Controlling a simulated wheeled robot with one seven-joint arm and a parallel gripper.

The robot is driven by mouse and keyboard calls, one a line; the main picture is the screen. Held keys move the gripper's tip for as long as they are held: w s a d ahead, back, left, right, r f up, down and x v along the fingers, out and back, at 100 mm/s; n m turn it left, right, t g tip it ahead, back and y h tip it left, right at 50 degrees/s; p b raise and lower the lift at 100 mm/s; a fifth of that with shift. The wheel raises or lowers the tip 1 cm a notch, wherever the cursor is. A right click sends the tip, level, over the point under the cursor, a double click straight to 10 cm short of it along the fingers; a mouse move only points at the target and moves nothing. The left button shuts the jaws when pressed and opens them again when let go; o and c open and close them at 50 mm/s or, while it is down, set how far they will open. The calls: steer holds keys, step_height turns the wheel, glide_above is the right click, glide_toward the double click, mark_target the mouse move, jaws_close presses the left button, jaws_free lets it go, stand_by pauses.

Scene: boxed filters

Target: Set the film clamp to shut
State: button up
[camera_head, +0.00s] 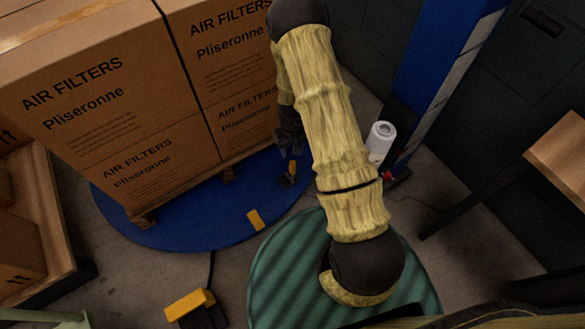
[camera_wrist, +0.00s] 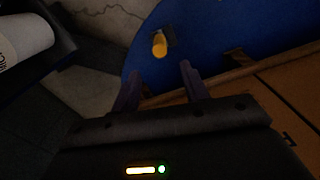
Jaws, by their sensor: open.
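The film clamp appears to be the small yellow lever (camera_head: 292,168) on a dark mount on the blue turntable, beside the boxed pallet. In the wrist view the yellow lever (camera_wrist: 160,45) stands out from its dark mount just beyond my fingertips, roughly in line with the gap between them. My gripper (camera_wrist: 160,78) is open, with nothing between its fingers. In the head view my gripper (camera_head: 290,147) hangs just above the lever, partly hidden behind my arm. I cannot tell whether the clamp is open or shut.
The blue turntable (camera_head: 190,228) carries a pallet of filter boxes (camera_head: 100,110) close to my gripper. A white film roll (camera_head: 382,138) stands by the blue mast (camera_head: 430,70). A yellow-and-black block (camera_head: 190,303) lies on the floor in front. Another boxed stack is at the left.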

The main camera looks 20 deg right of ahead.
mark_target(293, 167)
step_height(293, 167, down, 13)
steer(key=b, duration=0.4)
steer(key=shift+b, duration=0.3)
steer(key=shift+r, duration=0.1)
jaws_close()
